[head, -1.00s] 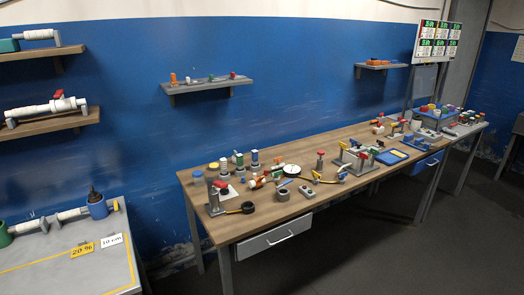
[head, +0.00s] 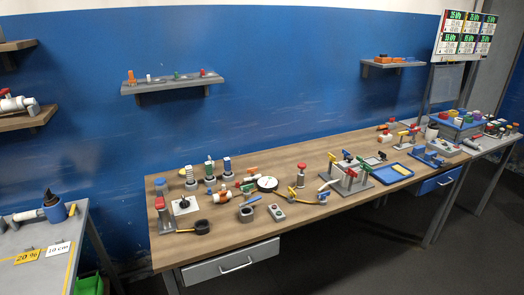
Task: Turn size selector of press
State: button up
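A wooden workbench (head: 310,157) carries many small devices, and I cannot tell for sure which one is the press. The size selector is too small to make out. My gripper is not in view.
A grey drawer (head: 232,264) hangs under the bench's front left. A grey table (head: 32,240) with 20 % and 10 cm labels stands at the left, with a green bin (head: 88,285) beside it. Dark floor (head: 370,265) in front of the bench is clear.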

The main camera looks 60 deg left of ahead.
aim_at(184, 202)
jog(key=u, duration=0.05)
jog(key=i, duration=2.15)
jog(key=u, duration=4.05)
jog(key=i, duration=0.85)
